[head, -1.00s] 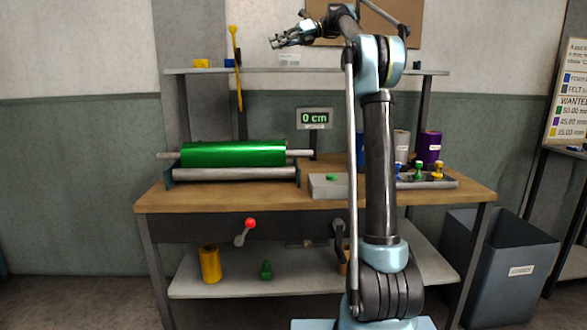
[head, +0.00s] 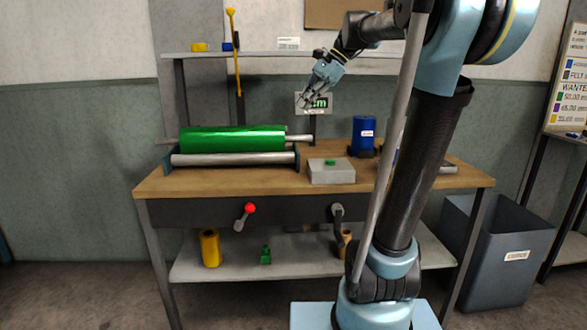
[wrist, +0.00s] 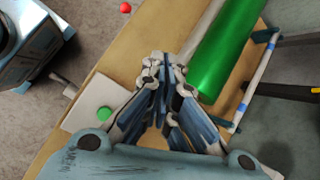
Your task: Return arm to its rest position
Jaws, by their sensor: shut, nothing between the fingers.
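My gripper (head: 308,101) is raised above the back of the workbench, in front of the small display, and points down to the left. In the wrist view my gripper (wrist: 165,62) has its fingers together with nothing between them. A green roller (head: 232,139) lies on its stand at the left of the bench, and it also shows in the wrist view (wrist: 222,55) beside the fingers. My arm stands in front of the right part of the bench and hides some of what is there.
A grey block with a green piece (head: 330,162) sits mid-bench. A blue cylinder (head: 364,133) stands behind it. A red-knobbed crank (head: 250,209) juts from the front. A yellow cylinder (head: 210,248) stands on the lower shelf. A grey bin (head: 494,250) is at the right.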

